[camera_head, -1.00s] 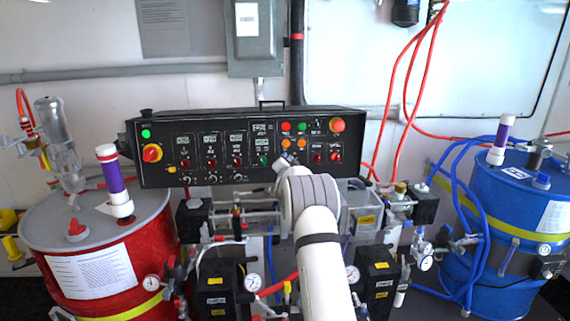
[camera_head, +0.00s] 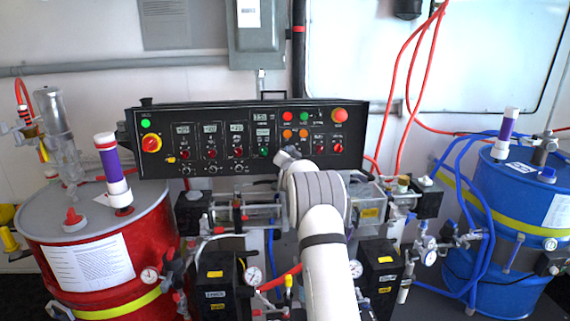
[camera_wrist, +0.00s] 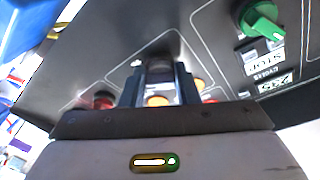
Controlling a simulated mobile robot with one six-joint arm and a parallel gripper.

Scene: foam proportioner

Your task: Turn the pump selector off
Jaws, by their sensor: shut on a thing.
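The black control panel (camera_head: 215,168) stands upright across the middle of the head view. My gripper (camera_head: 286,155) is at its lower middle, just below two orange buttons. In the wrist view my gripper (camera_wrist: 159,82) has its fingers close to the panel face, around a small dark part. The fingers are shut on it. It is too dark and too covered to make out its shape or its setting. A green knob (camera_wrist: 262,20) with labels beside it is on the right in the wrist view, clear of the fingers. I cannot read which knob is the pump selector.
Red knobs (camera_head: 212,152) are to the left on the panel, and a large red button (camera_head: 339,115) is at its upper right. A red drum (camera_head: 160,235) stands left and a blue drum (camera_head: 510,205) right. Pipes and valves fill the space below the panel.

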